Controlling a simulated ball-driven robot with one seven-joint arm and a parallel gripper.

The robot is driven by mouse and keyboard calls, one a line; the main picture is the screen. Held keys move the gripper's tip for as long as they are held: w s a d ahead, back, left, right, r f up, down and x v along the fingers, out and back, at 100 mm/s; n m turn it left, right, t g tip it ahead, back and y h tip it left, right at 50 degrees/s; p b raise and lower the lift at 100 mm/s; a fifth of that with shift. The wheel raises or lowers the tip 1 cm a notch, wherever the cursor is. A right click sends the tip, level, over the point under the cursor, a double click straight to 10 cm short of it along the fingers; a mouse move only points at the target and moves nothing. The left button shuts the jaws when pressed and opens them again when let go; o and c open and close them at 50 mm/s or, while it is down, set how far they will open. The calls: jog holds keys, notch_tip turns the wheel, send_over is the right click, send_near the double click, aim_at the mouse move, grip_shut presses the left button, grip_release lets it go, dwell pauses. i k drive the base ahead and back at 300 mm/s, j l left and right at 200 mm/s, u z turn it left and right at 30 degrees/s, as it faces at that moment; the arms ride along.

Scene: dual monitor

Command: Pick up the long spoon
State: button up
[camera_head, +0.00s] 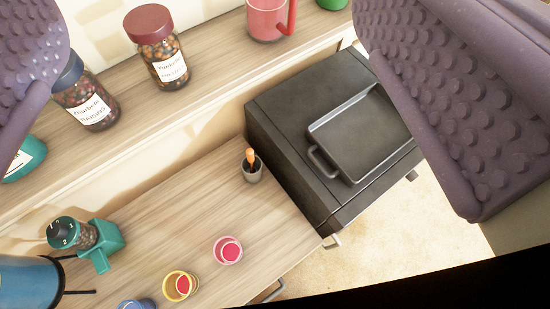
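A small grey cup (253,172) stands on the wooden counter beside the dark stove. An orange-brown handle (250,157), perhaps the long spoon, sticks up out of it; its lower part is hidden inside the cup. My gripper (215,100) shows as two purple studded fingers, one at the upper left and one at the upper right. They are wide apart and nothing is held between them. The cup and handle appear in the gap between the fingers, farther off and not touched.
A dark tray (362,135) lies on the stove (290,125). Jars (158,50) and a red mug (268,18) stand on the shelf. A green grinder (95,245), blue kettle (28,283) and small cups (228,250) occupy the counter's front left. The counter around the grey cup is clear.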

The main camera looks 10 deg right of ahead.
aim_at(249, 152)
jog(key=k+l+u, duration=0.3)
jog(key=u, duration=0.2)
jog(key=k+l+u, duration=0.2)
jog(key=k+u, duration=0.15)
jog(key=u, duration=0.15)
jog(key=k+u, duration=0.45)
jog(key=i+l, duration=0.05)
